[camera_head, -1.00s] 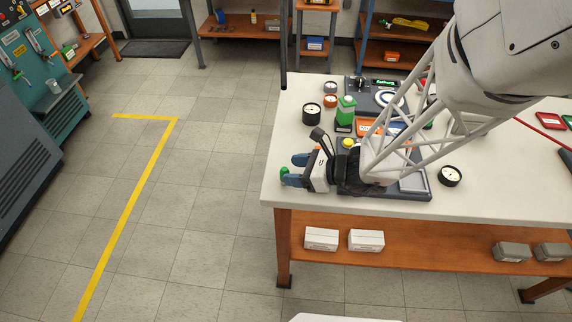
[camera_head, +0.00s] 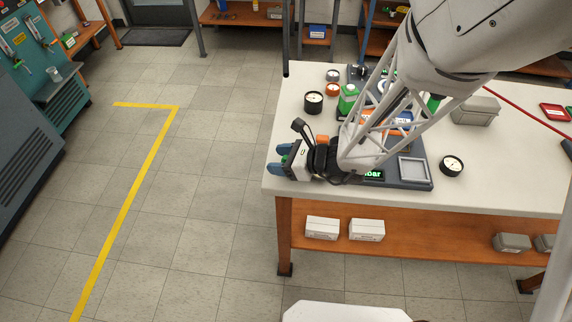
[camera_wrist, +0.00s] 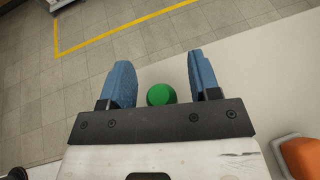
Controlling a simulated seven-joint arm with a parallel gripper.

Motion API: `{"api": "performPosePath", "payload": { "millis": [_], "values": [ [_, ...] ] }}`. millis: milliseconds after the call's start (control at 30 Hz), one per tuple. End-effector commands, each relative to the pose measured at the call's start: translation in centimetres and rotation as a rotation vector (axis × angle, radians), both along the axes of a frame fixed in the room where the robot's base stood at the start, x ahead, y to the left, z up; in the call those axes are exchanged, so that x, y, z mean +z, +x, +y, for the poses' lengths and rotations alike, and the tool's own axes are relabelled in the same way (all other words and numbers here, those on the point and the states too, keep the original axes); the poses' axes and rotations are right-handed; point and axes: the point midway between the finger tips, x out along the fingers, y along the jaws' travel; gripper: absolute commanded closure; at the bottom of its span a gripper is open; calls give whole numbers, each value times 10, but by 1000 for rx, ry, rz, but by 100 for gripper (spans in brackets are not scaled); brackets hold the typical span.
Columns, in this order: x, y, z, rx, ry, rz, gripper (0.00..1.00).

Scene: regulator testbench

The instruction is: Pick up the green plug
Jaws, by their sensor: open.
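The green plug (camera_wrist: 160,95) shows in the wrist view as a round green top, between the two blue fingers of my gripper and close to the palm edge. A gap is visible between it and each finger. My gripper (camera_wrist: 162,75) is open, with nothing held. In the head view my gripper (camera_head: 277,159) is at the table's left front corner, its fingers pointing left. There only a small green bit of the plug (camera_head: 285,148) shows beside the far finger; the rest is hidden by the gripper.
The white table (camera_head: 460,187) has a dark gauge (camera_head: 313,102) behind my gripper and another gauge (camera_head: 452,165) to the right. A dark panel device (camera_head: 413,171) lies under my arm. A green block (camera_head: 348,98) stands farther back. Left of the table is open floor.

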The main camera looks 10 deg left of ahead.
Motion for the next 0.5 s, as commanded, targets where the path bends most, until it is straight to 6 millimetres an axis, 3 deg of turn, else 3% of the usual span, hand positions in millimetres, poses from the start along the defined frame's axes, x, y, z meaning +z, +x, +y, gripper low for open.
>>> {"api": "performPosePath", "payload": {
  "millis": [467,500],
  "values": [
    [0,0,0,0,0,0,43],
    [0,0,0,0,0,0,50]
  ]
}}
